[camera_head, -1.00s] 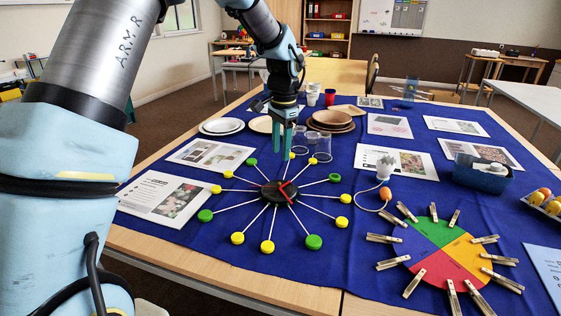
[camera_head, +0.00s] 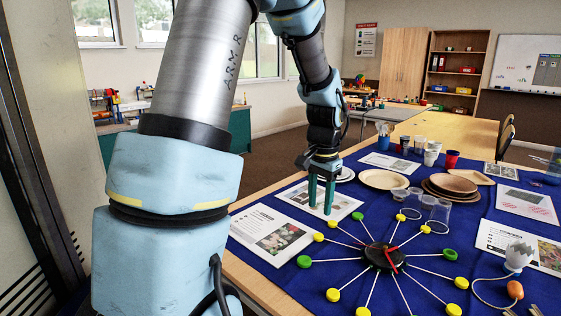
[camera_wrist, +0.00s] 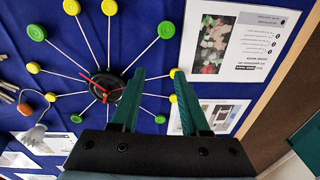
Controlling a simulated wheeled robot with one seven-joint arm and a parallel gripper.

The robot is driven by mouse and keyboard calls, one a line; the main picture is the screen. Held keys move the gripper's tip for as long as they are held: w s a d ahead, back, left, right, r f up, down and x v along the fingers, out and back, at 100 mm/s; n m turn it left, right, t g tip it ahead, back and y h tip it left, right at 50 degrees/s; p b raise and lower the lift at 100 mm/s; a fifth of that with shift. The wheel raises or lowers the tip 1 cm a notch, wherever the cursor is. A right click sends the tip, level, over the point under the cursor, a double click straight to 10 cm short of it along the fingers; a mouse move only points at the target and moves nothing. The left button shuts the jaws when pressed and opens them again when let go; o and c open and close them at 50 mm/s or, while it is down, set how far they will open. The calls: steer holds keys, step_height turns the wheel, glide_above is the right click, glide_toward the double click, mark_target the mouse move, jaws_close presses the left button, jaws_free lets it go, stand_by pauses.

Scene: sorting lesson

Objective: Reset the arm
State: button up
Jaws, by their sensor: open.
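My gripper (camera_head: 321,193) points down over the left part of the blue-covered table in the head view, above a printed sheet (camera_head: 348,205). It also shows in the wrist view (camera_wrist: 158,82), where its two green fingers stand apart with nothing between them. My arm reaches in from the left and bends down at the wrist. The clock-like craft (camera_head: 384,256), with a black centre, red hands and yellow and green caps on sticks, lies to the right of the fingers. In the wrist view the craft (camera_wrist: 108,84) lies beside the left finger.
Stacked brown plates (camera_head: 450,187), clear cups (camera_head: 413,201) and a red cup (camera_head: 451,159) stand behind and right of the gripper. Another sheet (camera_head: 272,234) lies near the table's left edge.

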steer(key=s+a+n, duration=0.4)
steer(key=s+a, duration=0.1)
steer(key=a, duration=0.3)
steer(key=s+a+n+p, duration=0.1)
steer(key=s+a+n, duration=0.3)
steer(key=a, duration=0.5)
steer(key=shift+s+a+r+t, duration=0.2)
steer(key=shift+s+t, duration=0.1)
steer(key=shift+s, duration=0.4)
steer(key=shift+o, duration=0.4)
